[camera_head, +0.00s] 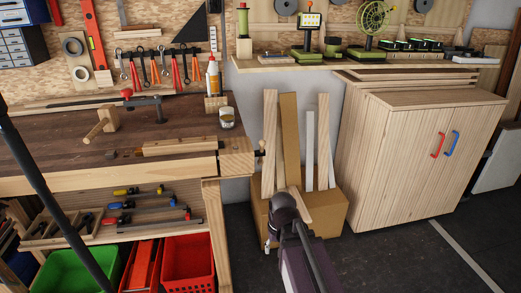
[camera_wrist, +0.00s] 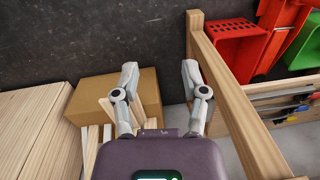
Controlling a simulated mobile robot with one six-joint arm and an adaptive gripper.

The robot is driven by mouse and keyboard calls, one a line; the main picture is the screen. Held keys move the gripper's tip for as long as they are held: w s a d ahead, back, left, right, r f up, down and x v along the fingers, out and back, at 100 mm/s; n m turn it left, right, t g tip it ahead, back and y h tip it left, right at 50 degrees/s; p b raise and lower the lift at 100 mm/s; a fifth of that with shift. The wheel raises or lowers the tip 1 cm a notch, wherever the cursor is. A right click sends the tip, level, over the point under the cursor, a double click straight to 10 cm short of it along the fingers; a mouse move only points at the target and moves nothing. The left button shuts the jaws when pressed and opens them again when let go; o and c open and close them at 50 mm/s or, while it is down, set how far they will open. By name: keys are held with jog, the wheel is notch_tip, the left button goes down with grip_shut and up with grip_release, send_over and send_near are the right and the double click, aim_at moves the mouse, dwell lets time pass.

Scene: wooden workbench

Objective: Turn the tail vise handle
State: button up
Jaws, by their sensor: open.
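The tail vise (camera_head: 237,157) is a pale wooden block at the right end of the workbench (camera_head: 60,140). Its small dark handle (camera_head: 262,147) sticks out from the block's right face. My gripper (camera_wrist: 159,68) is open and empty in the wrist view, its two grey fingers spread apart. I do not make out the handle in the wrist view. In the head view my arm reaches up from the bottom, and its end is below and right of the handle, apart from it.
A cardboard box (camera_head: 327,215) with upright boards (camera_head: 289,130) stands right of the bench. A wooden cabinet (camera_head: 400,160) is farther right. Below the bench are clamps, a green crate (camera_head: 82,272) and a red crate (camera_head: 189,262). A bench leg (camera_wrist: 225,90) rises close beside my gripper's right finger in the wrist view.

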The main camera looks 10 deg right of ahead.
jog(key=w+r+m+y, duration=0.3)
jog(key=w+m+y, duration=0.25)
jog(key=w, duration=0.35)
jog(key=m+t+y+p, duration=0.2)
jog(key=m+t+y, duration=0.3)
jog(key=m+y, duration=0.6)
send_near(261, 152)
jog(key=d+r, duration=0.1)
jog(key=d, duration=0.3)
jog(key=shift+s, duration=0.3)
jog(key=shift+a, duration=0.1)
jog(key=shift+x, duration=6.8)
grip_shut()
